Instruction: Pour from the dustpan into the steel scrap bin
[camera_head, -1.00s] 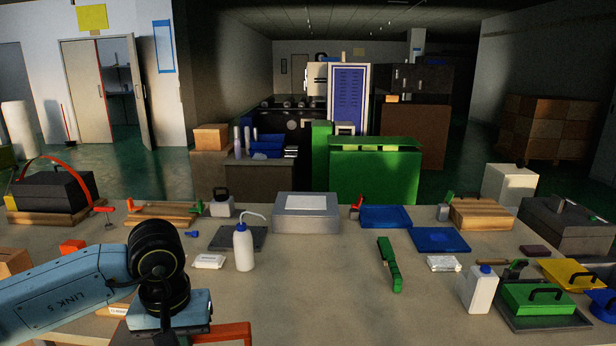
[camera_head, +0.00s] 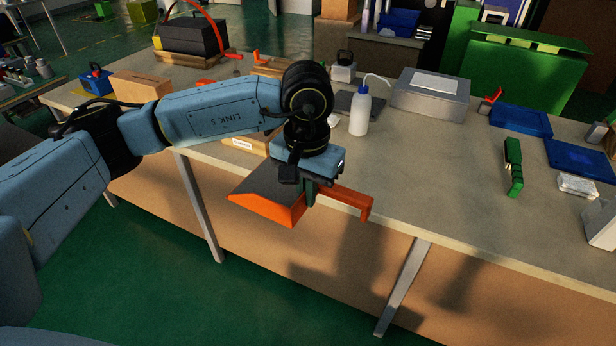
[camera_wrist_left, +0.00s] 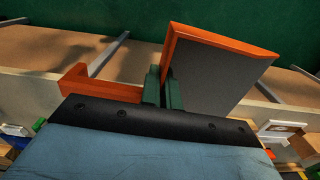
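The orange dustpan (camera_head: 273,208) hangs in the air just off the front edge of the bench, its grey pan to the left and its orange handle to the right. My left gripper (camera_head: 309,190) is shut on it between pan and handle. In the left wrist view the dark green fingers (camera_wrist_left: 162,90) close there, with the dustpan's orange rim and grey face (camera_wrist_left: 213,70) beside them. I cannot make out any contents. I cannot identify the steel scrap bin in these views. My right gripper is not in view.
The bench top (camera_head: 420,190) holds a white squeeze bottle (camera_head: 360,112), a grey box with a white label (camera_head: 432,95), blue trays (camera_head: 520,121) and a green tool (camera_head: 513,168). Green floor (camera_head: 190,290) lies open in front of the bench, with slanted grey legs below.

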